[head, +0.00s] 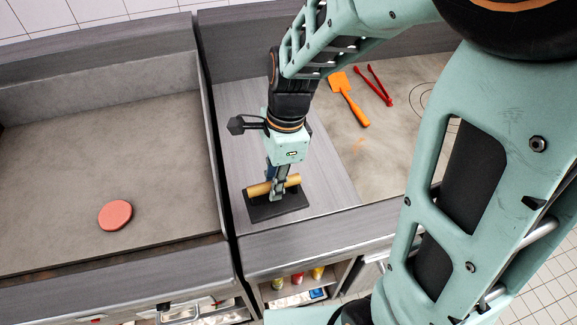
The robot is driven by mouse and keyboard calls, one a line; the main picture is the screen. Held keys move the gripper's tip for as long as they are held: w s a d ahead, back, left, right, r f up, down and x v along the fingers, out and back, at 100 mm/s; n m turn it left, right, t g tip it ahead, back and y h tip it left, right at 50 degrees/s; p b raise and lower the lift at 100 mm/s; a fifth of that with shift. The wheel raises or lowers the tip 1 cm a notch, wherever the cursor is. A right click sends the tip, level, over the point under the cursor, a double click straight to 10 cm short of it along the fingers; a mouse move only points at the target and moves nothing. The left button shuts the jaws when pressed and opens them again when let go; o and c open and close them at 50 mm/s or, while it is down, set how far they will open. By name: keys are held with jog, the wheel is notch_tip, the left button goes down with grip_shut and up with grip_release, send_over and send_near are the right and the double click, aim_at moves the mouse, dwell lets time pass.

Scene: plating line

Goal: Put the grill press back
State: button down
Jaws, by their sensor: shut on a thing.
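The grill press has a dark flat plate (262,211) and a tan cylindrical handle (259,189). It is on or just above the grey board at the left part of the right-hand counter, near the front edge; I cannot tell whether it touches. My gripper (279,186) points down over the press and is shut on its handle. My arm comes in from the right and hides part of the counter behind.
A round pink patty (115,215) lies on the griddle (60,190) at left. A raised metal wall (207,130) separates griddle and counter. An orange spatula (348,98) and red tongs (375,86) lie at the back right. Bottles (298,278) stand on a shelf below.

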jog(key=shift+s+a+r+m, duration=0.2)
jog(key=shift+r+m, duration=0.05)
jog(key=shift+m, duration=0.15)
jog(key=w+d+f+b, duration=0.1)
jog(key=w+f+b, duration=0.1)
jog(key=w+f, duration=0.1)
jog(key=w+d+f+b, duration=0.2)
jog(key=w+f, duration=0.1)
jog(key=w, duration=0.2)
jog(key=w+d+f+b, duration=0.1)
jog(key=w+f+b, duration=0.1)
jog(key=w+f, duration=0.2)
jog(key=shift+w+d, duration=0.35)
jog(key=shift+w, duration=0.05)
jog(key=shift+w+f+b, duration=0.1)
jog(key=shift+f+b, duration=1.25)
jog(key=shift+f, duration=0.15)
jog(key=shift+f, duration=0.2)
jog(key=c, duration=1.8)
grip_release()
